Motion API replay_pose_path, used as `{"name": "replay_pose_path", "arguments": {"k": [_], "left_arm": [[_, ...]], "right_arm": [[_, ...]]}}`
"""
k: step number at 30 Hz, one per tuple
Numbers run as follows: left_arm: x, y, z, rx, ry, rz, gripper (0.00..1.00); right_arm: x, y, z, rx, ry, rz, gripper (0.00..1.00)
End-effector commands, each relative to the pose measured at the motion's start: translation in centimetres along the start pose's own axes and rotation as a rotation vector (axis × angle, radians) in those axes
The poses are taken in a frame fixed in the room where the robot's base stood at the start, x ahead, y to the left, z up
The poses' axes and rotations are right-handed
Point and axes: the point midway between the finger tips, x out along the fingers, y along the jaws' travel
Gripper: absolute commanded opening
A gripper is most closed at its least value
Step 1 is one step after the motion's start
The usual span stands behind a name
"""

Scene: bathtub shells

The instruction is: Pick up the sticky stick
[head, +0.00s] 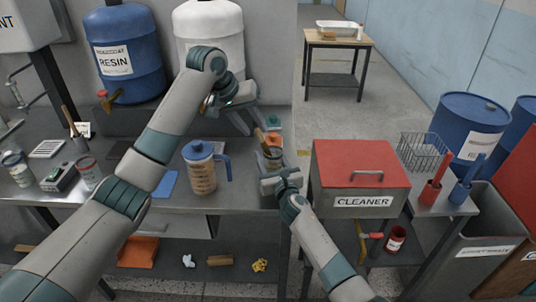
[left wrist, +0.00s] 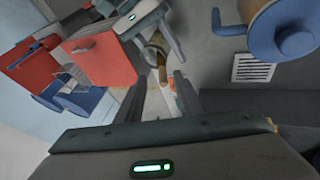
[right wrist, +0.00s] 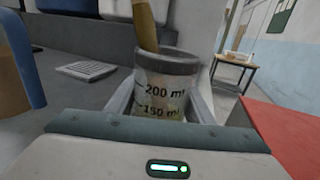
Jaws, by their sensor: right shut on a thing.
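A wooden stick (head: 260,137) stands tilted in a clear measuring cup (head: 273,158) by the right end of the workbench. In the right wrist view the stick (right wrist: 145,27) rises from the cup (right wrist: 165,80), which is marked 150 and 200 ml. My right gripper (head: 277,173) is shut around that cup. My left gripper (head: 246,118) hangs above and slightly left of the stick, apart from it. Its fingers are spread with a gap between them in the left wrist view (left wrist: 160,95). The stick's lower end is hidden in the cup.
A blue-lidded jug (head: 203,172) stands left of the cup. The red cleaner box (head: 350,160) is close on the right. Blue (head: 118,50) and white (head: 208,35) drums stand behind. Another cup with a stick (head: 70,122) is farther left on the workbench.

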Motion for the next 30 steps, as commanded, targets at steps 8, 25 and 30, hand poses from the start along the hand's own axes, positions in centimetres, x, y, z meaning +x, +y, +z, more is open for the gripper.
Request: {"name": "replay_pose_path", "arguments": {"k": [8,25,30], "left_arm": [[1.9,0.0,0.0,0.001,0.001,0.001,0.34],[4.5,-0.4,0.1,0.0,-0.002,0.0,0.34],[6.5,-0.5,0.0,-0.001,-0.001,0.0,0.34]], "right_arm": [[0.0,0.0,0.0,0.0,0.001,0.0,0.23],[0.0,0.0,0.0,0.0,0.0,0.0,0.23],[0.0,0.0,0.0,0.0,0.0,0.0,0.23]]}}
